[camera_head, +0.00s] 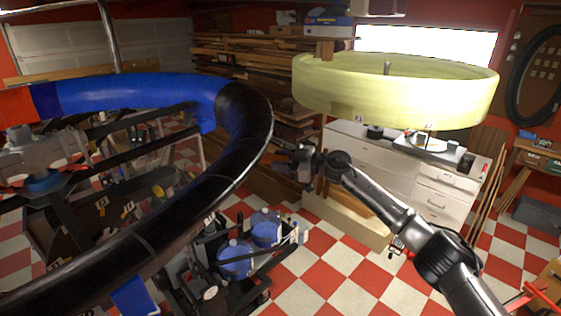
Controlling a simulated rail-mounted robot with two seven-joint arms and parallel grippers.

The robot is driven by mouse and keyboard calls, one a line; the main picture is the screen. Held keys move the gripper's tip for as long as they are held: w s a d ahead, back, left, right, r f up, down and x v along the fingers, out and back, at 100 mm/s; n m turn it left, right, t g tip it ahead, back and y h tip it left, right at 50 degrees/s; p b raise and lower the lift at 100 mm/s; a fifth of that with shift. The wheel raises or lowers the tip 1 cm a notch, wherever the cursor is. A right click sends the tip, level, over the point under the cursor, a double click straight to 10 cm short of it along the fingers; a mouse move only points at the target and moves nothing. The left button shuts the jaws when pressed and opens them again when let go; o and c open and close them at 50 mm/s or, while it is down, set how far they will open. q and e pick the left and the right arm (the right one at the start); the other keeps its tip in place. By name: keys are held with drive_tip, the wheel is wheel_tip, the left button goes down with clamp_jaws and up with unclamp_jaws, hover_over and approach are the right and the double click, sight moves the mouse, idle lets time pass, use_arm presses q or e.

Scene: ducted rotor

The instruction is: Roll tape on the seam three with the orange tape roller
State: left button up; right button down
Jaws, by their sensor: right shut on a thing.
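A large ring-shaped duct (239,110) fills the left of the view, with orange, blue and glossy black sections. A small pale tag (210,218) shows at its lower outer edge, too small to read. I cannot tell which seam is seam three. My right gripper (300,162) is just right of the duct's black curve, apart from it in the picture. It is shut on a small dark thing, with a bit of orange-brown below it; this may be the orange tape roller, but it is too small to be sure. My left gripper is not in view.
A grey hub (40,155) stands inside the duct. A pale yellow ring (395,95) is at the upper right, above a white drawer cabinet (440,195). A black cart with blue containers (235,258) stands below the duct. Checkered floor (330,265) is open at the lower middle.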

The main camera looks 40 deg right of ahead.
drive_tip(key=shift+w+d, duration=0.5)
drive_tip(key=shift+w, duration=0.15)
drive_tip(key=shift+w+d, duration=0.45)
drive_tip(key=shift+w, duration=0.2)
drive_tip(key=shift+s+a, duration=0.55)
drive_tip(key=shift+s, duration=0.3)
drive_tip(key=shift+s+a, duration=0.5)
drive_tip(key=shift+s, duration=0.3)
drive_tip(key=s+d, duration=0.3)
drive_tip(key=d, duration=0.1)
drive_tip(key=shift+s+d+f+b, duration=0.3)
drive_tip(key=shift+d+f+b, duration=0.1)
drive_tip(key=shift+f, duration=0.05)
drive_tip(key=shift+d, duration=0.1)
drive_tip(key=shift+s+d+f+b, duration=0.15)
drive_tip(key=shift+s+d, duration=0.3)
drive_tip(key=shift+d, duration=0.1)
drive_tip(key=shift+s+d+f+b, duration=0.1)
drive_tip(key=shift+s+d+b, duration=0.05)
drive_tip(key=shift+s+d, duration=0.35)
drive_tip(key=shift+w, duration=0.1)
